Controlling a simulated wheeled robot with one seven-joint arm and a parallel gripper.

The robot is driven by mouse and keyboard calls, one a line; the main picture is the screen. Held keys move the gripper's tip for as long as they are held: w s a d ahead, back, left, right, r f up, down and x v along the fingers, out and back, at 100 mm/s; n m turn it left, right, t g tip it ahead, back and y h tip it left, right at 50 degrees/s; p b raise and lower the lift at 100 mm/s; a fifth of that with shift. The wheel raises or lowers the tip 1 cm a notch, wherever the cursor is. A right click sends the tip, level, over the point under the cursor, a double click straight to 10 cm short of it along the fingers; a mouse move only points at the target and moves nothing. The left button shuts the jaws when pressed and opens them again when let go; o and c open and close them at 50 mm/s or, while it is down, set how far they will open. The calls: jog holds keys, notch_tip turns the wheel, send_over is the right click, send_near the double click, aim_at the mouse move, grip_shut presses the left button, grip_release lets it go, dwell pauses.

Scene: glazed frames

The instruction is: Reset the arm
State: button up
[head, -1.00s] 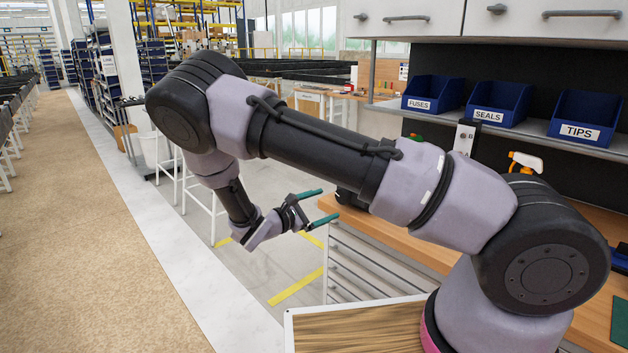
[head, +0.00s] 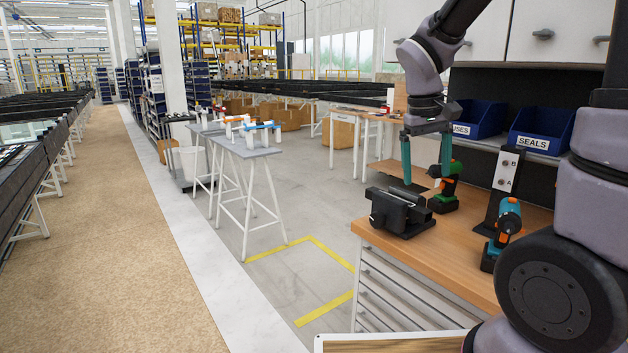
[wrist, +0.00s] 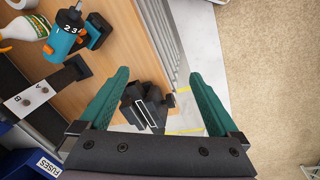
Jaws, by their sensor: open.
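My gripper (head: 427,160) hangs from my raised arm above the wooden workbench, its two green fingers pointing down and spread apart with nothing between them. In the wrist view my gripper (wrist: 160,105) is also open and empty. A black vise (head: 402,212) stands on the bench corner below it; the vise (wrist: 146,105) shows between and beyond the fingers in the wrist view. A drill with green and red parts (head: 444,190) stands on the bench just behind the right finger in the head view. I cannot tell their exact distance apart.
A teal drill (head: 506,228) and an upright holder marked A and B (head: 503,180) stand farther right on the bench (head: 455,250). Blue bins, one labelled SEALS (head: 540,128), sit on the shelf. Grey trestle tables (head: 245,148) stand left; open floor lies between.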

jog(key=s+r+m+t+y, duration=0.4)
jog(key=s+r+m+t, duration=0.1)
jog(key=s+r, duration=0.5)
notch_tip(320, 180, up, 2)
jog(key=shift+d+r+m+t, duration=0.2)
jog(key=shift+d+m+t, duration=0.2)
jog(key=shift+t, duration=0.4)
